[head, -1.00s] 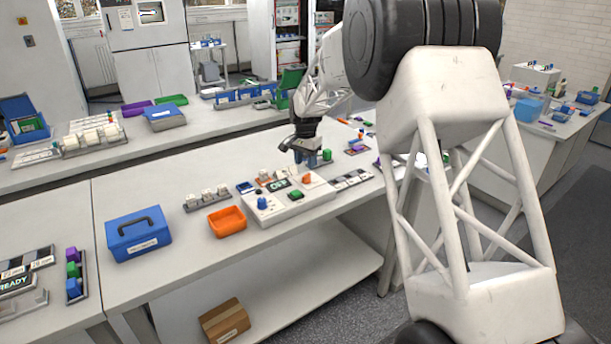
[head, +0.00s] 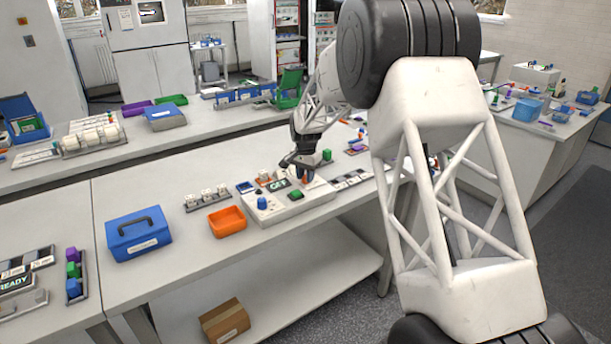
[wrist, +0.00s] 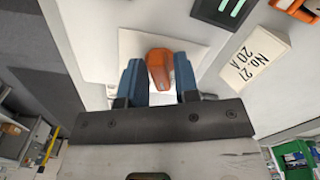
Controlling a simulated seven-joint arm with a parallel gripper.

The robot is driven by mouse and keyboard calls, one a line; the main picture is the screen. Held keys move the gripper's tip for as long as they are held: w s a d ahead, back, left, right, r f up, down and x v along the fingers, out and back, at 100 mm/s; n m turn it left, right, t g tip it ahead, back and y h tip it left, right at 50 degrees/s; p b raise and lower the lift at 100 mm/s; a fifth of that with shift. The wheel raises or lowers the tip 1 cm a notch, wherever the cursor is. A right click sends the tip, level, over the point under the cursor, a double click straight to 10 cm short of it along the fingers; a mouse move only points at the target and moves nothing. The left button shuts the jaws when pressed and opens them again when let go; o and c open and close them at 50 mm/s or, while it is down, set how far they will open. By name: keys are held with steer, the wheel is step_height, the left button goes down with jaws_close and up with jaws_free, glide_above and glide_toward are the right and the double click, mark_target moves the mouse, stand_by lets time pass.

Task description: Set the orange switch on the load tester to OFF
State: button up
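The load tester (head: 263,214) is a white box on the middle bench, with a blue knob (head: 262,203), a green button (head: 296,194) and a small dark display. Its orange switch (wrist: 159,66) shows in the wrist view between the two blue fingers of my gripper (wrist: 159,80). The fingers are apart, one on each side of the switch, with a small gap visible. In the head view my gripper (head: 304,176) is over the right part of the tester and mostly hides the switch. The switch's setting marks cannot be read.
An orange tray (head: 227,222) and a blue case (head: 137,234) stand left of the tester. A rack of white blocks (head: 207,197) is behind the tray. Dark modules (head: 352,179) lie right of the tester.

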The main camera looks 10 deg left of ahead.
jaws_close()
steer(key=shift+n, duration=1.7)
steer(key=shift+o, duration=1.6)
jaws_free()
steer(key=shift+d, duration=0.1)
steer(key=shift+r, duration=0.15)
